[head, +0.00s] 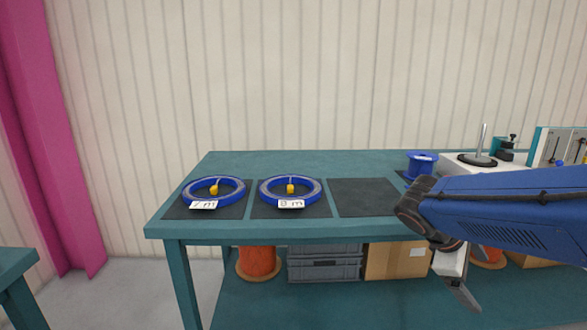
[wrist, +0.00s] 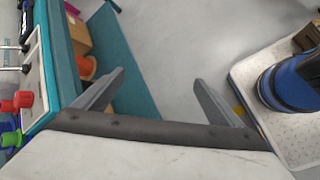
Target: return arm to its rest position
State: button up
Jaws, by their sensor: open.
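My gripper (wrist: 157,84) is open and empty in the wrist view, its two grey fingers spread apart over the floor beside the teal bench. In the head view my gripper (head: 462,290) hangs low at the right, in front of the bench, partly hidden by my blue arm. Nothing is between the fingers.
The teal bench (head: 300,160) carries two blue cable rings (head: 182,190) (head: 262,192) with labels on dark mats. A third mat (head: 365,197) is bare. A blue spool (head: 420,164) and a machine (head: 480,160) stand to the right. Grey crates (head: 324,265) sit below.

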jog(key=s+a+f+m+t+y, duration=0.3)
jog(key=s+a+m+y, duration=0.5)
jog(key=s+a, duration=0.3)
jog(key=shift+s+f+m+t, duration=0.4)
jog(key=shift+s+m+t, duration=0.1)
jog(key=shift+m, duration=0.4)
jog(key=shift+a, duration=0.1)
jog(key=shift+c, duration=0.4)
